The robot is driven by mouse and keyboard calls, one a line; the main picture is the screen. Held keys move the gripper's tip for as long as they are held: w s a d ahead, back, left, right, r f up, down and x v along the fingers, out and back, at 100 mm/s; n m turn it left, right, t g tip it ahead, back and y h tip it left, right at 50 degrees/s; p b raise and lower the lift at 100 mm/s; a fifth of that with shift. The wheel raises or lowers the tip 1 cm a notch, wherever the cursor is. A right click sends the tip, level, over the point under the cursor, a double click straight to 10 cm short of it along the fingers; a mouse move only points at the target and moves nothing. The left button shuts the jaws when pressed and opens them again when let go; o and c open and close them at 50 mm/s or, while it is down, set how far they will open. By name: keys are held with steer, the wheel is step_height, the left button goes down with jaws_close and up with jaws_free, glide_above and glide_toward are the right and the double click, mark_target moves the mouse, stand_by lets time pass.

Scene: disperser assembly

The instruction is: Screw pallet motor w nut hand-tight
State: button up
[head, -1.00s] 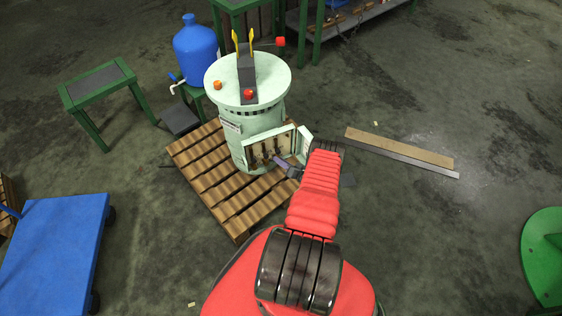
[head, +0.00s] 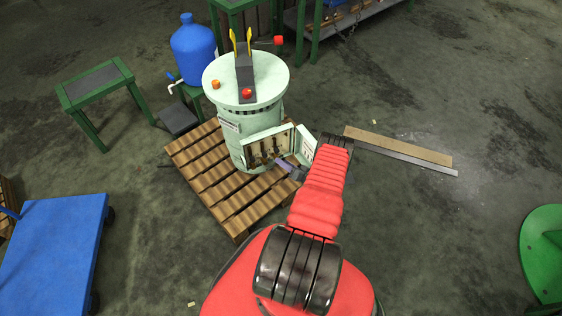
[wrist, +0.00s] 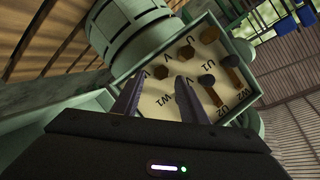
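The pale green motor (head: 235,120) stands upright on the pallet (head: 208,180). Its open terminal box (head: 291,135) faces my arm. In the wrist view the light terminal board (wrist: 218,50) carries labels such as U1, W1, U2 and W2. Brown hex-headed studs stand at the upper row: one by U1 (wrist: 209,33), one by V (wrist: 186,53) and one near W1 (wrist: 161,72). Dark-headed studs (wrist: 206,80) with brown strips sit in the other row. My gripper (wrist: 160,77) is open, its fingertips apart on either side of the stud near W1. Contact with it is unclear. In the head view my gripper (head: 283,165) reaches the box.
The box's open lid (head: 306,144) stands close to my wrist. A blue barrel (head: 194,48) stands behind the motor, a green table (head: 98,83) at left and a blue cart (head: 55,240) at lower left. Planks (head: 400,147) lie on the floor at right.

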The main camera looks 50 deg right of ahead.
steer(key=v, duration=0.4)
steer(key=shift+w, duration=0.15)
stand_by(0.5)
